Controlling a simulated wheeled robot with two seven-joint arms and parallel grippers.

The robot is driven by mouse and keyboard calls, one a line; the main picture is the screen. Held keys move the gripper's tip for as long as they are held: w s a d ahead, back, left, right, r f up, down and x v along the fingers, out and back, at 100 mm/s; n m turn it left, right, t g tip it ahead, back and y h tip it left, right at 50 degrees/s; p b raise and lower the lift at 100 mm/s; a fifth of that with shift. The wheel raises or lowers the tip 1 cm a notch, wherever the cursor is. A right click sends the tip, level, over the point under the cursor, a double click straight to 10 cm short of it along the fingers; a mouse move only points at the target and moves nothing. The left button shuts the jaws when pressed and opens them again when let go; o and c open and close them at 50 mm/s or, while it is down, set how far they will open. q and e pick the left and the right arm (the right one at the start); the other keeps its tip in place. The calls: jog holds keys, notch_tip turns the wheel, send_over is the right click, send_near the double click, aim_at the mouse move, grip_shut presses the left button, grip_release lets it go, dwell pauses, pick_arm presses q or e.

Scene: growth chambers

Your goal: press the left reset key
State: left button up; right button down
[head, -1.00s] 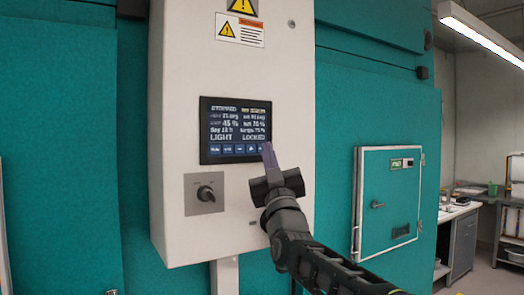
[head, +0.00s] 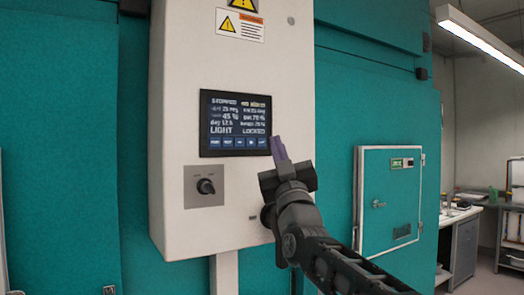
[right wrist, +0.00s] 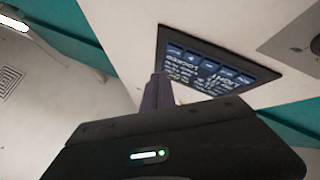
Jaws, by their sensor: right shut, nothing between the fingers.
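The control screen (head: 236,123) is set in the white cabinet front. It is lit and shows rows of readings with "LIGHT" and "LOCKED" near the bottom. A row of small blue keys (head: 238,142) runs along its lower edge; their labels are too small to read surely. My right gripper (head: 277,146) is shut and empty, its purple-grey fingers pointing up beside the screen's lower right corner. In the right wrist view the fingers (right wrist: 157,92) stand near the screen (right wrist: 215,68), which appears turned over; contact cannot be told. My left gripper is not in view.
Below the screen is a rotary knob (head: 206,186) on a grey plate. Warning labels (head: 240,24) are above. A teal chamber door (head: 388,203) with a small display is at right. A bench (head: 460,222) stands farther back.

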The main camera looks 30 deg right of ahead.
jog(key=s+b, duration=0.1)
jog(key=s, duration=0.1)
jog(key=shift+s, duration=0.3)
dwell(0.5)
